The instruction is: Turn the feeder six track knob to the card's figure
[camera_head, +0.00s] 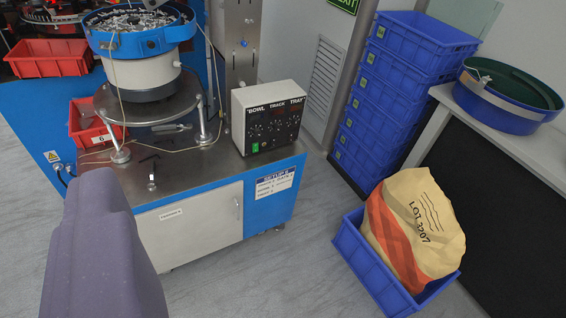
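A green switch (255,147) is at the face's lower left. The setup card (275,182), white with a blue heading, is on the cabinet's blue front; its figures are too small to read. A purple-grey part of my own body fills the lower left. No gripper fingers show.
The bowl feeder (140,70) stands left of the controller. A red bin marked 6 (88,128) is beside it. Stacked blue crates (385,100) stand at the right. A blue crate (365,262) with a paper sack (412,230) is on the floor. Grey floor (270,285) before the cabinet is clear.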

